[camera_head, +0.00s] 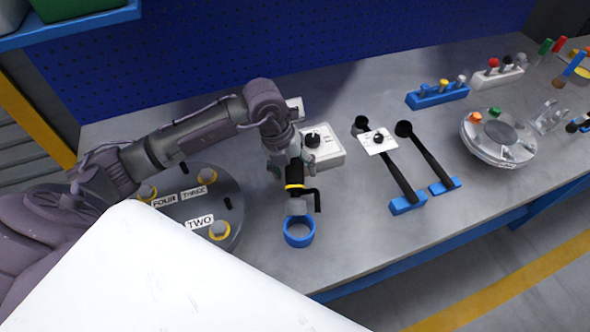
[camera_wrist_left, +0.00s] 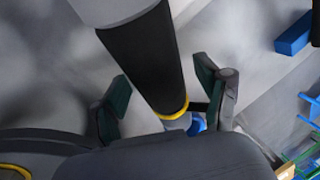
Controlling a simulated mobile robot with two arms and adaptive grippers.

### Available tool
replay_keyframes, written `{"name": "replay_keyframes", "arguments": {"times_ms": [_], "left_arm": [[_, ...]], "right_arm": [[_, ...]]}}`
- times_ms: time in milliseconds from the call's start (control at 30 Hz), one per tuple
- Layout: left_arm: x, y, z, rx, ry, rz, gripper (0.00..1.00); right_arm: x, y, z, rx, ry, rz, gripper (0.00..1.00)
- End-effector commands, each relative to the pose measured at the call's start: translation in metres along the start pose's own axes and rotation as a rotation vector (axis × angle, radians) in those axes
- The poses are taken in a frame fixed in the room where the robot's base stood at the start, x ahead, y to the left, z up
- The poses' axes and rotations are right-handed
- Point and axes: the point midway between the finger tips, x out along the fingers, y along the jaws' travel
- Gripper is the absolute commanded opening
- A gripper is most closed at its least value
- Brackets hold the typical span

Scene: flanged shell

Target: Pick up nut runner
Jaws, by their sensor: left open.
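The nut runner (camera_head: 296,175) has a black body, a yellow ring and a grey lower end. It stands at a blue ring holder (camera_head: 299,238) on the bench. In the left wrist view, its black body (camera_wrist_left: 146,60) runs down between two dark green finger pads. My left gripper (camera_head: 284,165) is at the tool's upper part, with its fingers open on either side of it. The left wrist view shows space between the fingers (camera_wrist_left: 168,85) and the tool. The blue holder is mostly hidden there. My right gripper does not show.
A dark round flange (camera_head: 218,180) with labels and bolts lies left of the tool. A grey box with a black knob (camera_head: 322,150) stands just behind. The bench's front edge is close.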

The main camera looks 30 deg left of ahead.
Motion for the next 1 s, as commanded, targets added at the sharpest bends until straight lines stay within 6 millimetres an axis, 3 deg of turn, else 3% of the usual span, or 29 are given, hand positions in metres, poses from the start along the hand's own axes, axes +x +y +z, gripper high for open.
{"name": "replay_keyframes", "arguments": {"times_ms": [733, 767, 1000], "left_arm": [[0.0043, 0.0013, 0.0001, 0.000, 0.000, 0.000, 0.75], [0.0043, 0.0013, 0.0001, 0.000, 0.000, 0.000, 0.73], [0.0043, 0.0013, 0.0001, 0.000, 0.000, 0.000, 0.33]], "right_arm": [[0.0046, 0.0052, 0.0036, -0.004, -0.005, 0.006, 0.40], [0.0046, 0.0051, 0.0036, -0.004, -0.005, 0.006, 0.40], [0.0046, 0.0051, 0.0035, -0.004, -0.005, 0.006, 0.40]]}}
